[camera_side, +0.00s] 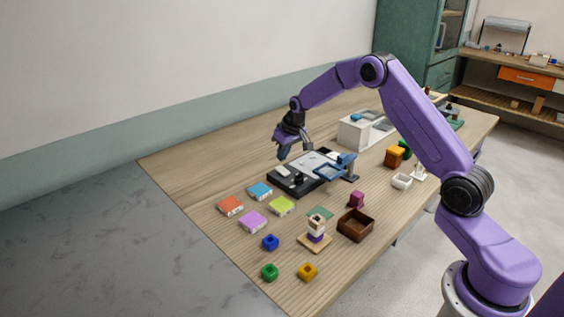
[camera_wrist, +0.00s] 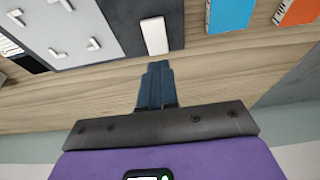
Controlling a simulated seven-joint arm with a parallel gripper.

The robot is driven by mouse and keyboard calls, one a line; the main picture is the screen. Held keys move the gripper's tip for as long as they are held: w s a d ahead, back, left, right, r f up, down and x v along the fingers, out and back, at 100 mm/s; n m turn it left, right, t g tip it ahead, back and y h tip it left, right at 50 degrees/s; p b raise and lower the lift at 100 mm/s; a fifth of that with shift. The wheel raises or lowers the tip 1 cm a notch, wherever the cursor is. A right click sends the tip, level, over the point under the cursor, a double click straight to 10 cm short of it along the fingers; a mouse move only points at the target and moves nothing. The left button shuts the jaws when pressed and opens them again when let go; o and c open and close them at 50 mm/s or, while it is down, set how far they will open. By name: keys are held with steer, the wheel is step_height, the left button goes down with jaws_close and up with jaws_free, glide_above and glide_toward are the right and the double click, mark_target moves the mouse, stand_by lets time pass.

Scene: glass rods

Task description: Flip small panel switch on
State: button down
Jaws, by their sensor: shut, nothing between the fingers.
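A low panel (camera_side: 307,170) with a light grey face and a dark end section lies flat on the wooden table. A white oblong switch (camera_wrist: 154,36) sits on the dark end section. It also shows as a small white piece in the side view (camera_side: 283,170). I cannot tell its on or off state. My gripper (camera_side: 286,153) is above the table by the panel's far-left edge. In the wrist view its shut, empty fingers (camera_wrist: 155,68) point toward the switch, apart from it in the picture.
Orange (camera_side: 231,205), blue (camera_side: 260,191), lime and purple flat blocks lie left of the panel. A blue stand (camera_side: 343,168) rises at the panel's right. A white box (camera_side: 354,133) stands behind it. Bare wood (camera_side: 215,170) is free at the far left.

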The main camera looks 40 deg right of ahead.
mark_target(280, 168)
steer(key=shift+s+x, duration=0.15)
steer(key=shift+x, duration=0.7)
steer(key=shift+s+x, duration=0.2)
steer(key=shift+x, duration=0.7)
steer(key=shift+f, duration=0.15)
steer(key=shift+w+f, duration=0.1)
steer(key=shift+f, duration=0.05)
steer(key=shift+s, duration=0.9)
